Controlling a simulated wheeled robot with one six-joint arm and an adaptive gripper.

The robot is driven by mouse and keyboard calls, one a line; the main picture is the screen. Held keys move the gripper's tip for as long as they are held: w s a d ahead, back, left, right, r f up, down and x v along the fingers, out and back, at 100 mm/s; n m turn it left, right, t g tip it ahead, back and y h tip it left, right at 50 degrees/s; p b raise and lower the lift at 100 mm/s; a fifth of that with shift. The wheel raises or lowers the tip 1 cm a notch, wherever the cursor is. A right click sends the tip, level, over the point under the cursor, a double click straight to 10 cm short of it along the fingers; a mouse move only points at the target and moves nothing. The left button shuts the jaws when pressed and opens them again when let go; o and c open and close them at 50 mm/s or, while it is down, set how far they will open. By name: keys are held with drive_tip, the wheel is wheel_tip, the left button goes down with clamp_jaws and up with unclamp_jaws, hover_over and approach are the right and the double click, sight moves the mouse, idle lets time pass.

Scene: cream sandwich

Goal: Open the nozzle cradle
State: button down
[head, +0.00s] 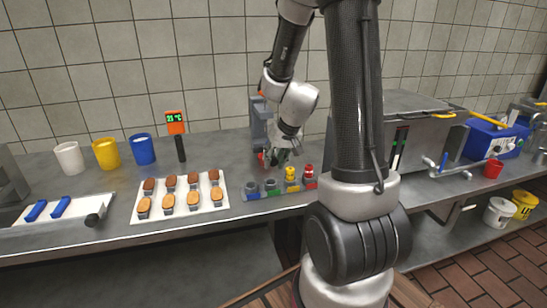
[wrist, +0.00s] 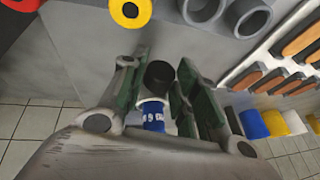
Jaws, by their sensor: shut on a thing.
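My gripper (head: 279,158) is low in front of a grey upright stand (head: 259,118) on the counter, and its arm hides part of this stand. In the wrist view, the green-padded fingers of my gripper (wrist: 160,88) are closed around a small dark round knob (wrist: 159,74). A blue piece with white marks (wrist: 152,116) shows between the fingers. I cannot tell which part is the cradle.
A white tray (head: 181,216) of brown and tan biscuits lies left of the rack. White, yellow and blue cups (head: 142,149) and a thermometer showing 23 °C (head: 176,123) stand behind. A large steel box (head: 430,118) stands right of my arm.

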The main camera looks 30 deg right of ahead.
drive_tip(key=shift+s, duration=0.35)
drive_tip(key=shift+w, duration=0.1)
drive_tip(key=c, duration=1.1)
unclamp_jaws()
drive_tip(key=shift+c, duration=0.2)
drive_tip(key=v, duration=1.2)
